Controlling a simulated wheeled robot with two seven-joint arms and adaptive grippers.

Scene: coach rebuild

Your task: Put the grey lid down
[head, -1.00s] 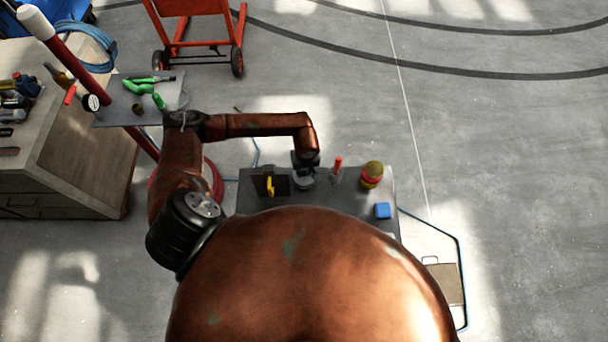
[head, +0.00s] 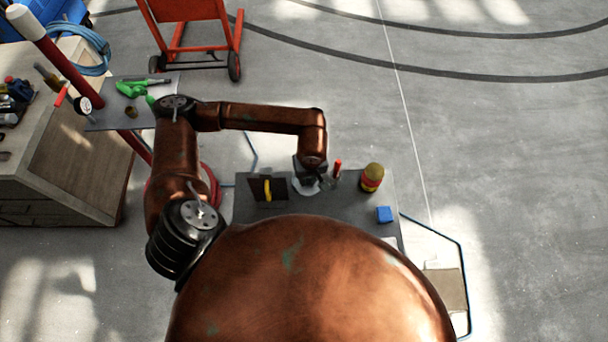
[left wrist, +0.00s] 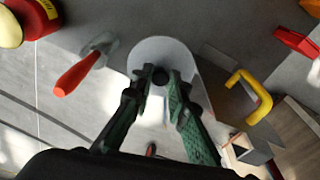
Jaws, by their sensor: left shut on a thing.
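The round grey lid (head: 305,187) is under my left gripper (head: 308,176) at the dark grey table (head: 340,208). In the left wrist view the lid (left wrist: 183,55) is a pale disc with a dark knob between the fingertips. My left gripper (left wrist: 161,76) is shut on that knob. I cannot tell whether the lid touches the tabletop or hangs just above it. My right gripper is not in view.
A red-handled tool (left wrist: 75,75) stands close beside the lid. A yellow handle (head: 267,190) on a dark plate is to the left.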

